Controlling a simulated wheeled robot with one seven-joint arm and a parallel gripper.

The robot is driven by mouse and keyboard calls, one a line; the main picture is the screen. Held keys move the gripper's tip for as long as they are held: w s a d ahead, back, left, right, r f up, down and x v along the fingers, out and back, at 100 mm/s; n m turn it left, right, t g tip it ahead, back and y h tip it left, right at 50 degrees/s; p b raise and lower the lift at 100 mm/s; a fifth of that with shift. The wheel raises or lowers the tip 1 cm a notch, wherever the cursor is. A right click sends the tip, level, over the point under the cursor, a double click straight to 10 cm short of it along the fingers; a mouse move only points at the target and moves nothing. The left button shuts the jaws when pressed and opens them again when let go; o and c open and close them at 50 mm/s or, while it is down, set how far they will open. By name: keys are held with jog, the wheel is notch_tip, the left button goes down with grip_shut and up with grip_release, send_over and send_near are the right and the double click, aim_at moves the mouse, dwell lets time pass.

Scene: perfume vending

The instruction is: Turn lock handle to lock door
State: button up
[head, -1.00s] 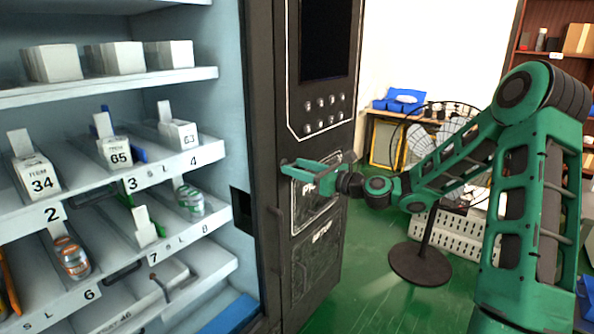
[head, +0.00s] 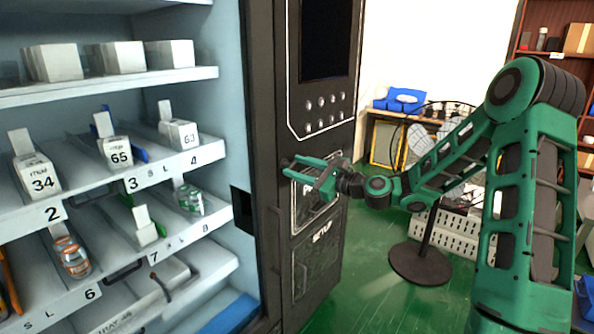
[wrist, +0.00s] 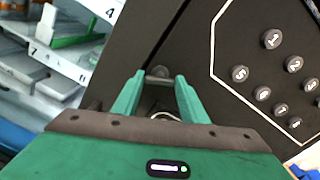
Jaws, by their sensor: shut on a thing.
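The lock handle (wrist: 158,72) is a small grey rounded piece between my fingertips in the wrist view. Most of it is hidden, and its angle is hard to tell. My green gripper (head: 287,167) is shut on it at the left part of the black door panel (head: 268,90) front, below the keypad. The gripper also shows in the wrist view (wrist: 160,76), with its two fingers either side of the handle. In the head view the gripper covers the handle and appears rolled, one finger above the other.
The keypad (head: 324,108) sits just above and right of my gripper. Shelves (head: 110,200) with boxes and bottles fill the machine at left. A black round-based stand (head: 420,262) is on the green floor beyond the arm. Floor right of the machine is partly clear.

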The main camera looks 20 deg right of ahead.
jog(key=n, duration=0.6)
jog(key=shift+f+n, duration=0.1)
jog(key=shift+n, duration=0.2)
jog(key=n, duration=0.6)
jog(key=shift+s+a+f, duration=0.15)
jog(key=shift+f, duration=0.05)
jog(key=shift+n, duration=0.3)
jog(key=o, duration=1)
jog(key=shift+o, duration=0.2)
jog(key=v, duration=1)
jog(key=shift+s+d, duration=0.25)
